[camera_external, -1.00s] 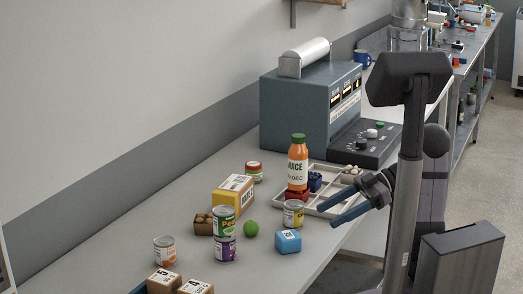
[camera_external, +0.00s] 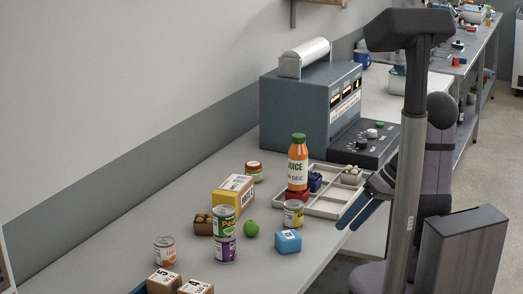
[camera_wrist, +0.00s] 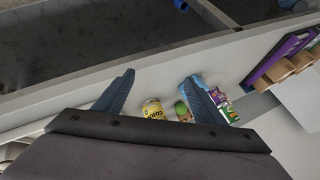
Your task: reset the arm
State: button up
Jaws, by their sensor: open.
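My gripper (camera_external: 358,212) has blue fingers and is open and empty. In the external view it hangs at the right edge of the table (camera_external: 150,228), beside the divided tray (camera_external: 322,208). In the wrist view my gripper (camera_wrist: 160,88) shows its two fingers spread wide. A yellow can (camera_wrist: 153,108) and a green ball (camera_wrist: 181,108) show between or just beyond the fingers. The rest of my arm stands at the right and hides part of the bench behind it.
A yellow can (camera_external: 293,213), blue box (camera_external: 288,241), green ball (camera_external: 252,229), stacked cans (camera_external: 224,235) and a yellow box (camera_external: 232,194) stand nearby. A grey-green machine (camera_external: 305,105) is behind.

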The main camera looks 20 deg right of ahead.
jog(key=s+d+f+m+g+h+b, duration=0.1)
jog(key=s+d+f+m+h+b, duration=0.15)
jog(key=f, duration=0.25)
jog(key=s+d+f+m+h+b, duration=0.1)
jog(key=d+f+h+b, duration=0.1)
jog(key=f+b, duration=0.3)
jog(key=s+d+f+m+g+h+b, duration=0.1)
jog(key=s+d+f+m+h+b, duration=0.15)
jog(key=f, duration=0.35)
notch_tip(320, 180, up, 15)
jog(key=p, duration=1.6)
jog(key=shift+a+r, duration=0.2)
jog(key=shift+a, duration=0.15)
